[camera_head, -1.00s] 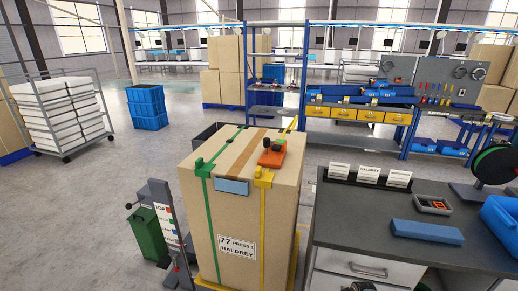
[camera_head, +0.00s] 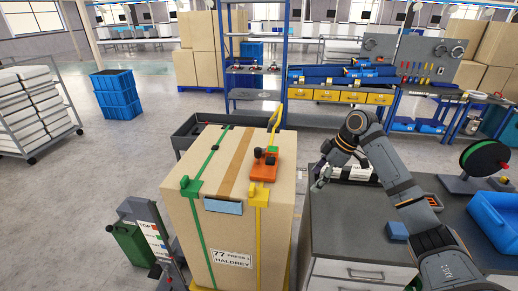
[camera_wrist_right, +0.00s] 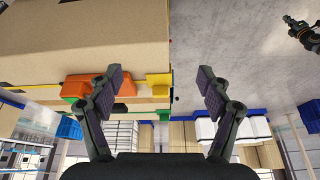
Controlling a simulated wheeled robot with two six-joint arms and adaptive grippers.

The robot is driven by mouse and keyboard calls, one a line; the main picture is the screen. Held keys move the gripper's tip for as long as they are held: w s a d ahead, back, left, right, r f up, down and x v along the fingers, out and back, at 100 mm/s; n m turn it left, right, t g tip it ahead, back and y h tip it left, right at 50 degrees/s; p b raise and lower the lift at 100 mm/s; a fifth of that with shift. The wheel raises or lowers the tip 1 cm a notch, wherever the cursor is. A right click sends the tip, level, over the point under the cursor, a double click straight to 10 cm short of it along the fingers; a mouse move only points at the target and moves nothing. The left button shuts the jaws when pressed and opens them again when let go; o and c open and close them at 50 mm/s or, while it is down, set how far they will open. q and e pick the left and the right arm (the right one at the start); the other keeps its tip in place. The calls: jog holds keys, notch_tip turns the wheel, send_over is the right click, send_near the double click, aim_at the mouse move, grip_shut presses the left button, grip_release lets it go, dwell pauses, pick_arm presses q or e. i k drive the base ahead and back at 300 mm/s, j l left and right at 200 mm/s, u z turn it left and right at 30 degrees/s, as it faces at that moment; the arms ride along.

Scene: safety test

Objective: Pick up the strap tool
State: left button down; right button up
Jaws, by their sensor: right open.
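My right gripper (camera_head: 320,180) is to the right of the carton, apart from the tool, above the dark bench's left edge. In the right wrist view its two fingers (camera_wrist_right: 158,82) are spread with nothing between them. That view is upside down; the orange tool (camera_wrist_right: 85,86) shows behind the left finger, partly hidden by it. My left gripper does not show in the head view.
Green and yellow straps run over the carton; a grey bin (camera_head: 185,135) stands behind it. The dark bench (camera_head: 330,235) at right bears a blue block (camera_head: 397,230) and blue container (camera_head: 492,217). A sign post (camera_head: 150,237) and green bin (camera_head: 130,244) stand left.

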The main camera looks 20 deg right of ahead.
aim_at(260, 173)
jog(key=i, duration=0.9)
